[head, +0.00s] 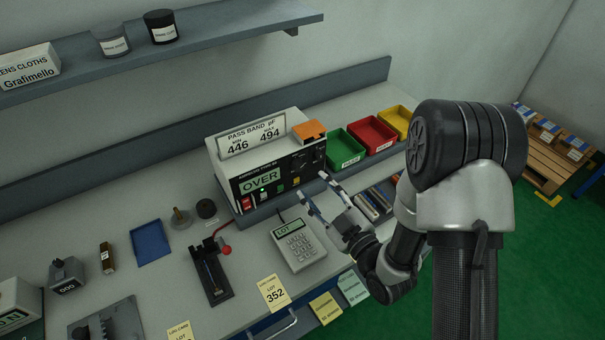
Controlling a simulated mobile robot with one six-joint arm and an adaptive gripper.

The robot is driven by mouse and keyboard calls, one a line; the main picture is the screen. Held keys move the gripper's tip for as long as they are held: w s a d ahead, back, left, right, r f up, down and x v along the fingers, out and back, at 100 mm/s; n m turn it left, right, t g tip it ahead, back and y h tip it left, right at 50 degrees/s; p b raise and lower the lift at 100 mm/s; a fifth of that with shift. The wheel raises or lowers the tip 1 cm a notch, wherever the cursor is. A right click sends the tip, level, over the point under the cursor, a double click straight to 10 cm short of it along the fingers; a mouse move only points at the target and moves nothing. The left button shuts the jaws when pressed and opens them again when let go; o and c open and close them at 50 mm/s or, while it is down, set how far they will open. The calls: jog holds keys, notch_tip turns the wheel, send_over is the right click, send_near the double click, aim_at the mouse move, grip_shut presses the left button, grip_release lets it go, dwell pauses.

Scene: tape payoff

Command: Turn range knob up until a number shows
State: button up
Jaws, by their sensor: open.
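The meter (225,165) stands on the bench near the middle of the head view, with a white case and a black front panel. Its green display (260,182) reads OVER. A card on top (252,136) reads PASS BAND pF, 446 and 494. Small dark controls sit at the right of the panel; I cannot tell which is the range knob, as they are too small. My gripper (313,191) is open and empty, its fingers just in front of the panel's lower right part. I cannot tell whether a finger touches the panel.
An orange block (309,130) sits on the meter's top right. Green (339,151), red (371,136) and yellow (397,120) bins stand to its right. A keypad marked LOT (299,245) lies in front. A red-knobbed lever fixture (211,272) and blue tray (151,243) lie left.

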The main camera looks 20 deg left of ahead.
aim_at(300, 168)
jog(key=x, duration=0.7)
jog(key=shift+w+a, duration=0.25)
jog(key=shift+w, duration=0.05)
jog(key=shift+c, duration=0.2)
jog(key=c, duration=1)
jog(key=shift+m+b, duration=0.4)
jog(key=shift+b, duration=0.1)
jog(key=m+b, duration=0.3)
jog(key=m, duration=0.2)
jog(key=shift+d, duration=0.1)
jog(key=m+b, duration=0.1)
jog(key=m, duration=0.5)
jog(key=shift+w+b, duration=0.1)
jog(key=shift+b, duration=0.25)
